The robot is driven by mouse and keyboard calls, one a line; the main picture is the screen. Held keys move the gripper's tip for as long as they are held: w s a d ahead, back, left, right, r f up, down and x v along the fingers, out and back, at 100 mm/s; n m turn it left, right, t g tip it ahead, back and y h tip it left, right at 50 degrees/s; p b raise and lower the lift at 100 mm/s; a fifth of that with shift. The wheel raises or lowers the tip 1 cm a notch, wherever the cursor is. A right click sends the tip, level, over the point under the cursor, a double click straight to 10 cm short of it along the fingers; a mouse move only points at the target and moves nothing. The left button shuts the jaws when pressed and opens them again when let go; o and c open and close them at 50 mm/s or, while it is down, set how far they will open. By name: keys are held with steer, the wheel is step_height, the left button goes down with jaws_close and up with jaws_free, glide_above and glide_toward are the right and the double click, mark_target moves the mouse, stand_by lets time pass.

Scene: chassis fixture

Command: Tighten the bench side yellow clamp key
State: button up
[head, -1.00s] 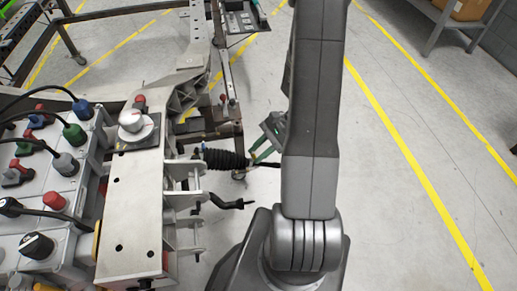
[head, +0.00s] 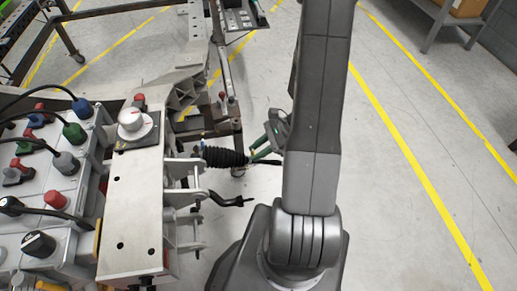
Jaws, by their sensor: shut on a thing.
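A black ribbed boot (head: 225,157) lies at the right side of the chassis fixture (head: 135,205), with a black rod running right from it. A small yellow piece (head: 253,154), which looks like the clamp key, shows at the boot's right end.
A panel with coloured plugs, knobs and cables (head: 45,165) stands at the left. A black bent handle (head: 230,201) sticks out below the boot. Metal brackets (head: 185,205) line the fixture's right side. Floor with yellow lines (head: 400,130) is clear at the right.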

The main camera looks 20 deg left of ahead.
steer(key=o, duration=1)
steer(key=p+v, duration=0.1)
steer(key=v, duration=1.2)
steer(key=shift+w+d+r, duration=0.15)
steer(key=shift+d+r, duration=0.1)
steer(key=shift+d, duration=0.05)
steer(key=b+x, duration=0.1)
steer(key=x, duration=1.3)
steer(key=shift+w+r, duration=0.1)
